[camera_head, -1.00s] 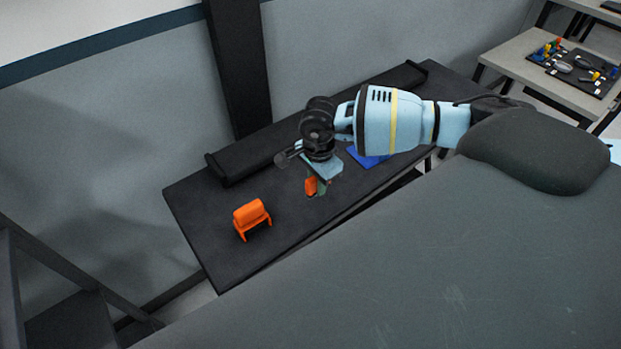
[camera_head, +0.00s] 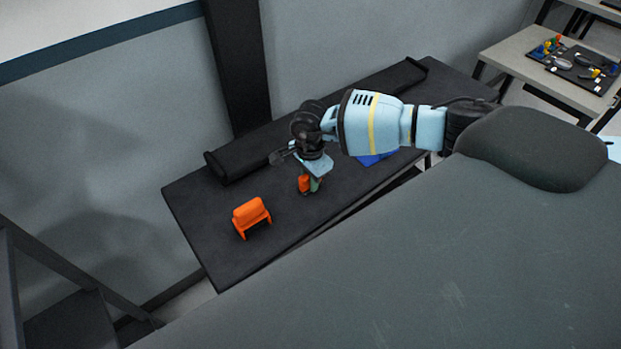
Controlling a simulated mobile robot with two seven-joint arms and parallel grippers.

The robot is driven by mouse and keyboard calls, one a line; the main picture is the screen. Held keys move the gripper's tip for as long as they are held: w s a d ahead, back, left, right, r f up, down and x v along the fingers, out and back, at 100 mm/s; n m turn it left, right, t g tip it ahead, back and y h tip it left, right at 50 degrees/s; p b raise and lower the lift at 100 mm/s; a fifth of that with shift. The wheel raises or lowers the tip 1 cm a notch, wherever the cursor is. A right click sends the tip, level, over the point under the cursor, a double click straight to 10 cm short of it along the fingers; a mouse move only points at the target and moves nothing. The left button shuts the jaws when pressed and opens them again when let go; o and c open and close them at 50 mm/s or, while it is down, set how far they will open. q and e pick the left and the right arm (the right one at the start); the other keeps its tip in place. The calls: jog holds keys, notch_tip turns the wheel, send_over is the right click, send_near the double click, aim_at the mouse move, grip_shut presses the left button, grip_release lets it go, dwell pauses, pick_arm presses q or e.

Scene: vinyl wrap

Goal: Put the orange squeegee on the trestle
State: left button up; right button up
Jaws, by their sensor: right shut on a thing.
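My right gripper (camera_head: 311,178) is over the dark table (camera_head: 220,238) and is shut on the orange squeegee (camera_head: 304,184). Only a small orange part of the squeegee shows below the gripper; the gripper hides the rest. I cannot tell whether the squeegee touches the table. The orange trestle (camera_head: 251,216) stands on the table to the left of the gripper and a little nearer, apart from the squeegee. Its top is bare. My left gripper is not in view.
A long black roll (camera_head: 245,164) lies along the table's wall side. A black post (camera_head: 238,65) stands behind it. A bench (camera_head: 540,60) with small tools stands at the far right.

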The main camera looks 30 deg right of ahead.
jog(key=shift+f, duration=0.1)
jog(key=o, duration=0.9)
notch_tip(320, 180, up, 12)
jog(key=shift+r, duration=0.15)
